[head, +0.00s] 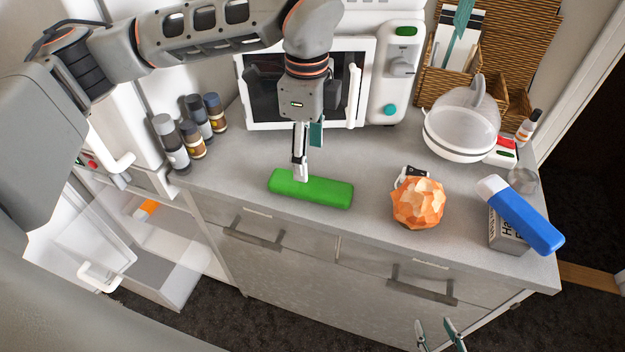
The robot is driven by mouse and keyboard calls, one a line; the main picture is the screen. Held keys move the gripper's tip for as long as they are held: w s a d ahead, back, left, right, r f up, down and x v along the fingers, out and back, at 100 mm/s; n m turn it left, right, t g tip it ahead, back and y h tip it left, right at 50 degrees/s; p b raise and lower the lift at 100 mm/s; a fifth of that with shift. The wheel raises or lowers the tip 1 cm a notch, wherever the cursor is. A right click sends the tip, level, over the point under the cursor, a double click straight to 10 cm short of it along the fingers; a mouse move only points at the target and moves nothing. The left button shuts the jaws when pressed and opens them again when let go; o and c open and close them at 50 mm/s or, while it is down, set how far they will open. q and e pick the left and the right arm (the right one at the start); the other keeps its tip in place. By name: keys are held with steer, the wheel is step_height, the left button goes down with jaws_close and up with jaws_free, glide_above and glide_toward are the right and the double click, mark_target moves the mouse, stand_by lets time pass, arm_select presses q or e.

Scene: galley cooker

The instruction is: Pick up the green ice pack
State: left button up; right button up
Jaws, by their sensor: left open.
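The green ice pack (328,192) lies flat on the grey counter (225,180), near its front edge and left of the orange faceted ball. My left gripper (301,174) points down from above, with its fingertips at the ice pack's upper left part. Its fingers are seen nearly edge-on and it is open. Whether the fingertips touch the pack cannot be told. My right gripper (441,335) shows only its fingertips at the bottom edge, in front of the drawers; they are apart and empty.
An orange faceted ball (418,203) stands right of the pack. A blue-and-white object (525,215) rests on a box at the right. A microwave (357,110), several jars (187,135), a white domed container (460,125) and a wicker organizer (500,65) line the back.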

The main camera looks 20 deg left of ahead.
mark_target(310, 183)
arm_select(q)
steer(key=shift+a+f, duration=0.1)
steer(key=shift+f, duration=0.25)
steer(key=f, duration=0.4)
steer(key=f+p, duration=0.1)
steer(key=f, duration=0.1)
steer(key=shift+s+d, duration=0.3)
steer(key=shift+d, duration=0.05)
steer(key=shift+f, duration=0.45)
steer(key=c, duration=1.3)
